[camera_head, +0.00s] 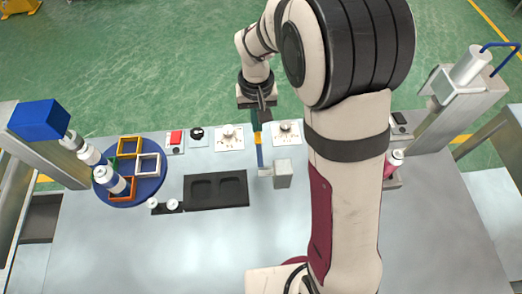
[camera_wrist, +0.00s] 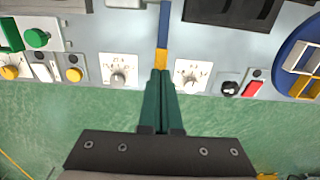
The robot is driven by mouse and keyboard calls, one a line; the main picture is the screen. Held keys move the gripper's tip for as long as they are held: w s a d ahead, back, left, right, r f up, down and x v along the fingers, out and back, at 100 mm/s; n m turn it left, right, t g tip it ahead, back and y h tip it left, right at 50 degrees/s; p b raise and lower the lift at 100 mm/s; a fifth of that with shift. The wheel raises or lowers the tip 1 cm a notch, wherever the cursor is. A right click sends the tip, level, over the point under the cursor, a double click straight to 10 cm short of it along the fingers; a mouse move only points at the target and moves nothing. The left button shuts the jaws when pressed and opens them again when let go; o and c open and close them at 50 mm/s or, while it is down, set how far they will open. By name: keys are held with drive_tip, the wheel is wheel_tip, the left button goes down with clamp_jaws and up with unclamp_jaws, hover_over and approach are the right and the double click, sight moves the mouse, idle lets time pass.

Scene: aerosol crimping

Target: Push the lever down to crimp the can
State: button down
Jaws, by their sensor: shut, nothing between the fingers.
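My gripper (camera_head: 257,127) is shut and empty; its green fingers also show in the wrist view (camera_wrist: 162,74). A blue bar with a yellow end, which looks like the lever (camera_head: 259,154), lies in line with the fingertips. In the wrist view the lever (camera_wrist: 163,30) has its yellow end right at the fingertips; whether they touch it I cannot tell. Another can (camera_head: 395,158) with a pinkish body stands at the right station, partly hidden by my arm.
A grey block (camera_head: 282,173) stands beside the lever's far end. Dial panels (camera_head: 229,137) and a red button (camera_head: 175,137) line the table edge. A black tray (camera_head: 216,190) and two small white caps (camera_head: 162,204) lie left of centre. A blue-topped press (camera_head: 39,120) stands left.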

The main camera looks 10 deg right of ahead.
sight(257, 135)
drive_tip(key=shift+f, duration=2.8)
idle(0.4)
idle(0.4)
wheel_tip(257, 135, up, 15)
idle(1.0)
drive_tip(key=s+d+m+y, duration=0.1)
drive_tip(key=s+d+m, duration=0.2)
drive_tip(key=s, duration=2.2)
drive_tip(key=m, duration=0.2)
drive_tip(key=shift+m+y, duration=0.3)
drive_tip(key=shift+y, duration=0.1)
